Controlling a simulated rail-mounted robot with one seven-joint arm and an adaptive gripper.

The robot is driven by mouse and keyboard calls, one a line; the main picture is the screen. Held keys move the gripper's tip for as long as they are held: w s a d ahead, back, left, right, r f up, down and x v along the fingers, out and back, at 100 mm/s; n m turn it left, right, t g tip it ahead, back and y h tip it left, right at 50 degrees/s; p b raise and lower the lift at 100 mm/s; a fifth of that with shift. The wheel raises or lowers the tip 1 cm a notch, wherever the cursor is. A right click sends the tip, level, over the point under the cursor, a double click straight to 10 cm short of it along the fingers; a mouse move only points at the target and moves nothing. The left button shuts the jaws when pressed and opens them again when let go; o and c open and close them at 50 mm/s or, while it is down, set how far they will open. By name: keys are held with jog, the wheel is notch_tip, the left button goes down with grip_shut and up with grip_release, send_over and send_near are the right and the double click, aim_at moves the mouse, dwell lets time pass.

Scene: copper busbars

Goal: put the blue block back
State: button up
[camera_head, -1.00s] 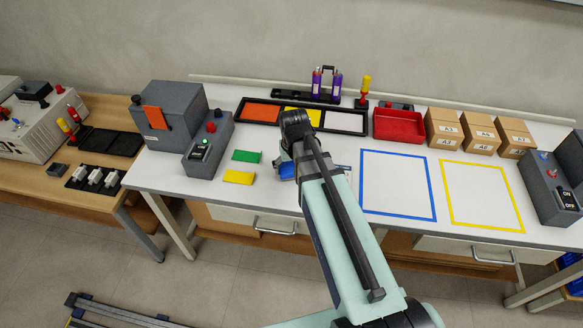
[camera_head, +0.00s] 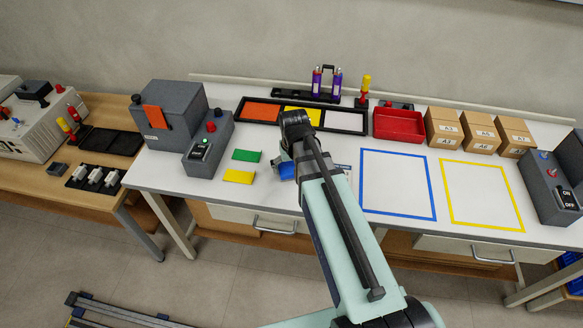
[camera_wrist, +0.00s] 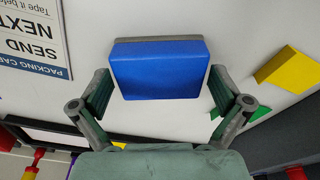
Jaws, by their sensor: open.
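The blue block (camera_wrist: 158,72) shows in the wrist view, with a grey strip along its far edge. In the head view the blue block (camera_head: 286,170) is partly hidden by my arm, right of the green and yellow pieces. My gripper (camera_wrist: 160,88) is open, with one finger on each side of the block in the wrist view. Gaps show between the fingers and the block's sides. I cannot tell how high the fingertips are above the table. In the head view my gripper is mostly hidden behind my wrist.
A green piece (camera_head: 246,155) and a yellow piece (camera_head: 239,177) lie left of the block. A black tray (camera_head: 240,113) with orange, yellow and pale sections lies behind. A printed card (camera_wrist: 30,32) lies beside the block. Blue-outlined (camera_head: 366,180) and yellow-outlined (camera_head: 455,190) areas are empty.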

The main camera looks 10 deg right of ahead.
notch_tip(320, 180, up, 12)
jog(key=s, duration=0.1)
jog(key=shift+s+f+b, duration=0.15)
jog(key=shift+s+b, duration=0.05)
jog(key=shift+b, duration=0.15)
